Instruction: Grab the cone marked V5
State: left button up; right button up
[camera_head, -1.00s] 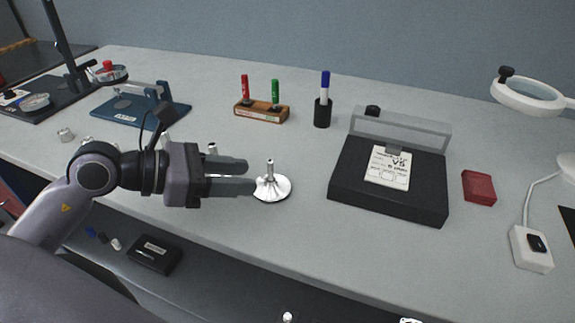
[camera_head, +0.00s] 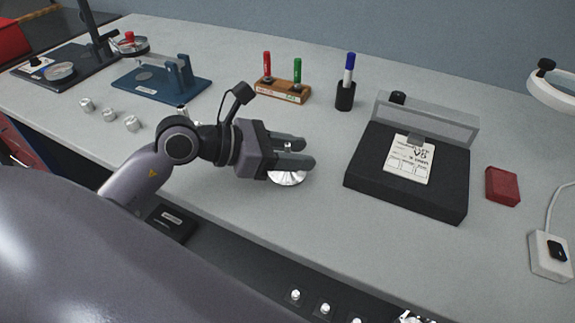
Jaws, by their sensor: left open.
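A shiny silver cone with a wide round base (camera_head: 288,179) stands on the grey bench; no marking on it is readable. My left gripper (camera_head: 308,154) is open, its two fingers pointing right, over the cone. The fingers hide most of the cone's upper part, and I cannot tell whether they touch it. A black box (camera_head: 365,190) to the right carries a white card (camera_head: 409,160) with handwriting that seems to include V5. Several small silver pieces, one of them here (camera_head: 109,114), stand at the left; their marks are too small to read. My right gripper is not in view.
A wooden marker holder (camera_head: 282,91) and a black pen cup (camera_head: 345,97) stand behind. A blue fixture (camera_head: 160,85) is at back left. A red box (camera_head: 502,186) and a white switch box (camera_head: 549,256) are at right. The bench in front of the cone is clear.

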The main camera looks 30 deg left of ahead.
pick_arm(q)
jog(key=shift+w+d+f, duration=0.15)
grip_shut()
